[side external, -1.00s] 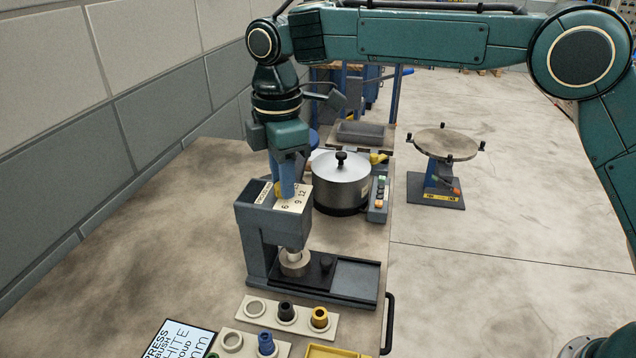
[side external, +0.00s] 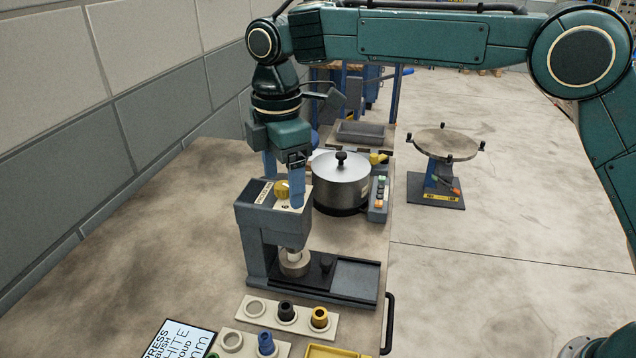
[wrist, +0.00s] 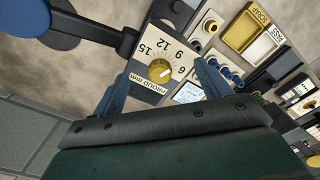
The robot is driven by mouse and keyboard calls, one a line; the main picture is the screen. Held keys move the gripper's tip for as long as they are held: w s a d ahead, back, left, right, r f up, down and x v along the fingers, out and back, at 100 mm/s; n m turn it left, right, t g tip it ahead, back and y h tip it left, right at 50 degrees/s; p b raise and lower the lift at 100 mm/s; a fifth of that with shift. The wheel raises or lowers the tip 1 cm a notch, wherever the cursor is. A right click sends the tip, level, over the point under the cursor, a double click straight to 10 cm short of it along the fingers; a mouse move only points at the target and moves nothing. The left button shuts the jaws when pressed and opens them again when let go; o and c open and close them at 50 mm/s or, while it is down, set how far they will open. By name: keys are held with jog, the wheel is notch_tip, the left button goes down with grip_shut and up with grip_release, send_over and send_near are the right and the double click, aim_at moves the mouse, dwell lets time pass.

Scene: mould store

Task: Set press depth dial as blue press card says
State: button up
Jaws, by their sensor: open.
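The press depth dial is a yellow knob (side external: 282,189) on top of the grey press (side external: 262,222). In the wrist view the knob (wrist: 161,70) sits on a cream plate marked 6, 9, 12, 15 and "PROUD mm". I cannot tell surely which number its mark points at. My gripper (side external: 284,193) is open, pointing down, with one blue finger on each side of the knob and apart from it; it also shows in the wrist view (wrist: 162,72).
Holders with black, yellow and blue bushes (side external: 286,311) stand in front of the press. A lidded pot (side external: 341,184) stands close behind and right of it. A yellow tray (side external: 330,352) is at the front edge. The bench left of the press is clear.

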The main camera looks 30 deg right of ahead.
aim_at(283, 184)
jog(key=shift+r, duration=0.15)
jog(key=shift+r, duration=3.85)
jog(key=s+d+r+m+t, duration=0.25)
jog(key=s+d+m, duration=0.3)
jog(key=d, duration=0.35)
jog(key=s+d+r+m+t, duration=0.1)
jog(key=s+d+r+m, duration=0.3)
jog(key=s+d, duration=0.45)
jog(key=s+d+f+m+t, duration=0.1)
jog(key=s+d+f+m, duration=0.3)
jog(key=s, duration=0.4)
jog(key=s+d+f+m+t, duration=0.1)
jog(key=s+d+f+m, duration=0.3)
jog(key=s+d+f, duration=0.2)
jog(key=shift+s+f, duration=0.5)
jog(key=shift+s, duration=0.7)
